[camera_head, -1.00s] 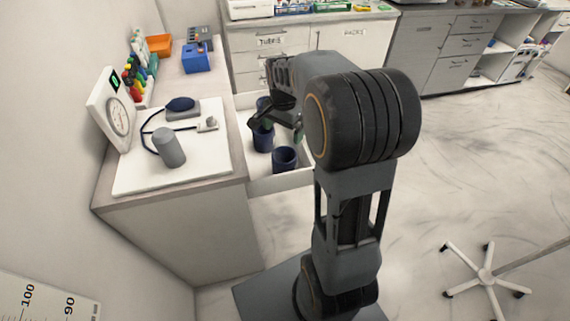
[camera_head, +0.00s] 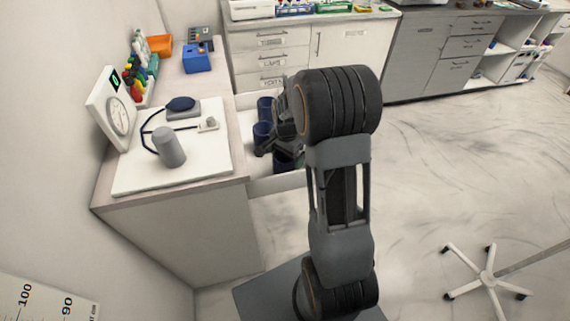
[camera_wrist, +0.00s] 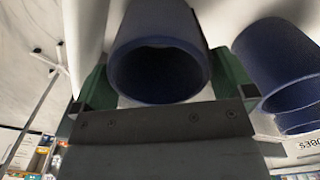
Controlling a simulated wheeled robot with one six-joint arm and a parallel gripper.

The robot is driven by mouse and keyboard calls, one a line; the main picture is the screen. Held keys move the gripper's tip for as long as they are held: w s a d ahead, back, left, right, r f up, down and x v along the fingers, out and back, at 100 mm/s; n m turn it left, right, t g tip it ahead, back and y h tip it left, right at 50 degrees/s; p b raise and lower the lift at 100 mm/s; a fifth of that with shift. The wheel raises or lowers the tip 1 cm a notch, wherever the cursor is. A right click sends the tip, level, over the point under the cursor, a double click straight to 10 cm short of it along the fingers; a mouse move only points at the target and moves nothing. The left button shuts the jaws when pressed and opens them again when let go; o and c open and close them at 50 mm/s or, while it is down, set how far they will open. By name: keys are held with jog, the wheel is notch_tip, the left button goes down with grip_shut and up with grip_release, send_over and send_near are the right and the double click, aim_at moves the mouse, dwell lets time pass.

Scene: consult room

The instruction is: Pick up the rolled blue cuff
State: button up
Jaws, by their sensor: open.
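Several rolled blue cuffs stand in the open white drawer in the head view: a far one (camera_head: 264,106), a middle one (camera_head: 262,130) and a near one (camera_head: 284,162), which my gripper partly covers. My gripper (camera_head: 280,150) is low over the near cuff, with its jaws open. In the wrist view the near cuff (camera_wrist: 160,72) lies between the two green-padded fingers, its hollow end facing the camera. One finger is on each side of it; I cannot tell whether either touches. Another cuff (camera_wrist: 280,60) is to the right, outside the jaws.
The drawer's front wall (camera_head: 277,185) is close to my gripper. The counter (camera_head: 205,192) to the left holds a white board (camera_head: 205,165) with a grey cylinder (camera_head: 170,148), beside a dial gauge (camera_head: 112,112). Open floor lies to the right.

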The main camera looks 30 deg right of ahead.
jog(key=shift+f, duration=1.1)
jog(key=shift+c, duration=0.2)
jog(key=c, duration=0.7)
jog(key=shift+c, duration=0.2)
jog(key=shift+r, duration=0.1)
notch_tip(320, 180, up, 40)
jog(key=p, duration=1.4)
jog(key=shift+r, duration=0.2)
